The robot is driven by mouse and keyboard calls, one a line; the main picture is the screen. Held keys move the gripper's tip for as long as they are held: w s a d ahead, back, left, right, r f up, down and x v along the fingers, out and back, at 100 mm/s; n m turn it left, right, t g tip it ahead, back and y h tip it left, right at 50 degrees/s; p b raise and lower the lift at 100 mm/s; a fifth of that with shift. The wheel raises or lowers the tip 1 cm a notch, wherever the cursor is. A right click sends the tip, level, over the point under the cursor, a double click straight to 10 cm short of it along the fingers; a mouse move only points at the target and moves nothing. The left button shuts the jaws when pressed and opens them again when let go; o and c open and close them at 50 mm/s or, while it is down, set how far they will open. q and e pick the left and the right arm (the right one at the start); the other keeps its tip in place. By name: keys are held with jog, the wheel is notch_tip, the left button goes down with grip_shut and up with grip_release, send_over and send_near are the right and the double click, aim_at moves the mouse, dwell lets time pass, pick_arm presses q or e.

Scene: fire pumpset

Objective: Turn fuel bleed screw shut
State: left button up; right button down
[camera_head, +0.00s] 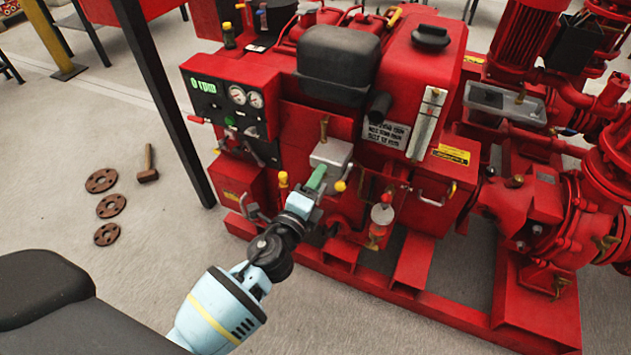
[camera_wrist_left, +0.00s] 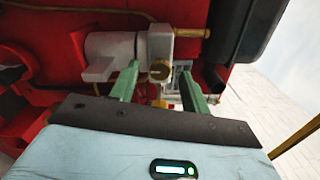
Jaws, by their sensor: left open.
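My left gripper (camera_head: 318,178) reaches in from the lower left, with its green fingers at the front of the red engine. In the left wrist view the gripper (camera_wrist_left: 160,73) is open, one finger on each side of a small brass screw head (camera_wrist_left: 160,70), which looks like the fuel bleed screw. The screw sits on a grey metal block (camera_wrist_left: 130,46), also seen in the head view (camera_head: 332,154). I cannot tell whether the fingers touch the screw. In the head view the fingers hide it. My right gripper is not in view.
A yellow knob (camera_head: 340,186) and a yellow-topped part (camera_head: 283,180) are close to the fingers. A brass pipe (camera_wrist_left: 90,10) runs above the block. The control panel (camera_head: 228,105) is up left. Rusty flanges (camera_head: 111,205) and a mallet (camera_head: 148,172) lie on open floor.

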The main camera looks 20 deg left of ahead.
pick_arm(q)
jog(key=s, duration=0.7)
jog(key=shift+s+a, duration=0.15)
jog(key=shift+s, duration=0.2)
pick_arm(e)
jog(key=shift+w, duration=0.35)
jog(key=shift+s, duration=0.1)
